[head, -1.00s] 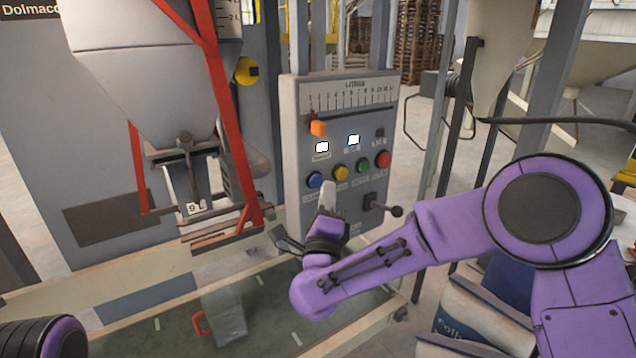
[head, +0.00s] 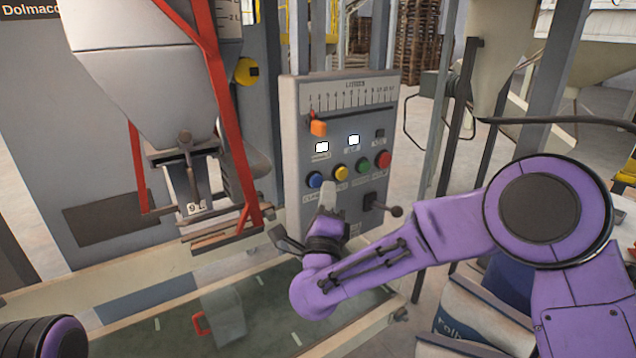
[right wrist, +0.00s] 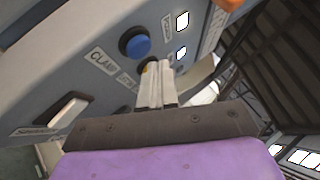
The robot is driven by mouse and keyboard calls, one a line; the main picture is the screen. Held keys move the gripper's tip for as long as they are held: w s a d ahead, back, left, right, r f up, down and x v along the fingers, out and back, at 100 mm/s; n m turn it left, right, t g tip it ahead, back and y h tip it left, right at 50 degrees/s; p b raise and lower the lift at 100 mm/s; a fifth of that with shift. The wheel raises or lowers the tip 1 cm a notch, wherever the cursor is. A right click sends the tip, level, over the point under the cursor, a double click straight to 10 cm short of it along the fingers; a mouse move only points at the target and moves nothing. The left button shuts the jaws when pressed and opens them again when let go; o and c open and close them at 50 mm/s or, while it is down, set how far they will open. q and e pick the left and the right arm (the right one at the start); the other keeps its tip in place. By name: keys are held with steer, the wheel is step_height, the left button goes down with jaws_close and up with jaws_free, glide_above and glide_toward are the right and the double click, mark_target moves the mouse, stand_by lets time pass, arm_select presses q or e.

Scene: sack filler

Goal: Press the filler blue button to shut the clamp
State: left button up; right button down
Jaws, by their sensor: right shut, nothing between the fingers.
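The blue button (head: 315,180) is the leftmost of a row of round buttons on the grey control panel (head: 293,140). In the right wrist view the blue button (right wrist: 134,42) stands out from the panel beside a "CLAMP" label. My right gripper (head: 328,188) is shut and empty, its fingertips just below and right of the blue button in the head view. In the right wrist view the shut fingers (right wrist: 154,68) point toward the panel beside the blue button. I cannot tell whether they touch the panel. The clamp (head: 190,212) hangs under the hopper spout at the left. My left gripper is out of view.
Yellow (head: 341,172), green (head: 363,166) and red (head: 383,159) buttons sit to the right of the blue one. A black lever (head: 396,211) juts out below them. An orange knob (head: 318,128) is above.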

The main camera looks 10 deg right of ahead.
stand_by(0.4)
steer(key=shift+w+a+b, duration=0.15)
steer(key=shift+w+b, duration=0.15)
steer(key=shift+w, duration=0.15)
steer(key=shift+w+a, duration=0.15)
steer(key=shift+w, duration=0.3)
stand_by(0.5)
steer(key=shift+s, duration=0.15)
steer(key=shift+s+d+b, duration=0.3)
steer(key=shift+s+b, duration=0.2)
steer(key=shift+s, duration=0.3)
steer(key=shift+s, duration=0.1)
